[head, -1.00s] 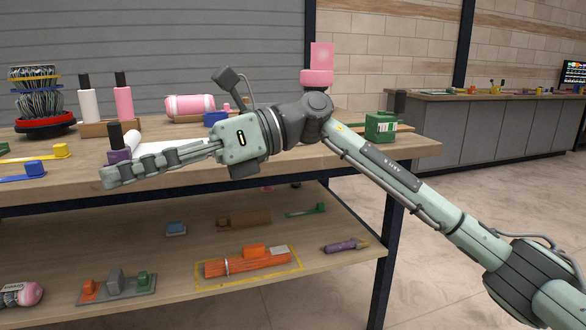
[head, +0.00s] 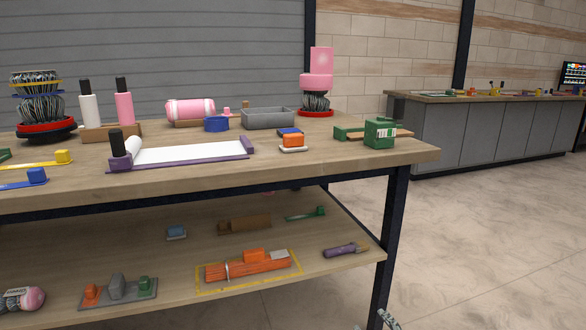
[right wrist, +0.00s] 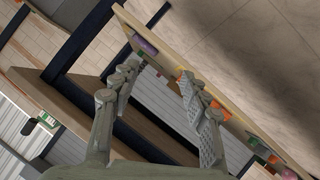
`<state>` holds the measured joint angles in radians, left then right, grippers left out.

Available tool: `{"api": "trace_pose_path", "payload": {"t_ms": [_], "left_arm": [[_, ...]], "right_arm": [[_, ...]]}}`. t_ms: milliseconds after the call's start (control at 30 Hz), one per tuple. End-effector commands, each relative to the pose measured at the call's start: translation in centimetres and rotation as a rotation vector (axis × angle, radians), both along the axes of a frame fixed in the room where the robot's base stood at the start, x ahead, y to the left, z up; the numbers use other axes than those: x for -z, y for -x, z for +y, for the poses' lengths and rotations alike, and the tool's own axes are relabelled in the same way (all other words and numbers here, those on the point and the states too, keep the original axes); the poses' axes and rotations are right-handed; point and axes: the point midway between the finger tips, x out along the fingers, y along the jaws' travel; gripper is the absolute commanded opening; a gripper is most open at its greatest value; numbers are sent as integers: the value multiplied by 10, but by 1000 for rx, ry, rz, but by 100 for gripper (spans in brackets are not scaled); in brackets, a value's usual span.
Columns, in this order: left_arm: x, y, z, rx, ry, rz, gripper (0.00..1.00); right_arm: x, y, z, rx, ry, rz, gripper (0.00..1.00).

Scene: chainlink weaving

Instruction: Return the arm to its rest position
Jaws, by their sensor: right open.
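My right gripper (right wrist: 160,76) is open and empty in the right wrist view, its two grey-green fingers spread apart. Beyond the fingers are the tilted edges of the workbench and its lower shelf. In the head view only a small grey piece, likely of my right arm, shows at the bottom edge, right of the bench leg. An orange bundle (head: 230,270) lies inside a yellow outlined rectangle on the lower shelf (head: 200,292). My left gripper is out of view.
The workbench top (head: 290,168) carries a purple-edged white sheet holder (head: 190,152), a grey tray (head: 268,118), a green box (head: 380,133) and a pink spool stack (head: 318,70). Open floor (head: 480,240) lies to the right, before a grey cabinet (head: 470,132).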

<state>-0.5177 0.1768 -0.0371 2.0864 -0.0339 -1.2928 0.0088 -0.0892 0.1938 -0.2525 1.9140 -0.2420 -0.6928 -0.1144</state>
Motion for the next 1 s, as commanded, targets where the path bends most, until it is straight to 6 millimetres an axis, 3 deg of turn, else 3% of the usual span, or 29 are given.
{"api": "trace_pose_path", "payload": {"t_ms": [33,200,300,400,500,667,1000], "left_arm": [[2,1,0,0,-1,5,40],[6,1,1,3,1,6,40],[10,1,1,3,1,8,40],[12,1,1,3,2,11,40],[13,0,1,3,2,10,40],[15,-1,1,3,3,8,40],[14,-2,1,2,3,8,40]], "right_arm": [[30,26,-14,47,-25,100,46],[110,120,-55,206,-97,412,46],[142,177,-73,288,-127,573,46],[162,224,-85,353,-148,698,46],[172,256,-91,396,-161,780,46],[177,275,-96,422,-167,828,46],[177,274,-95,422,-166,828,46]]}}
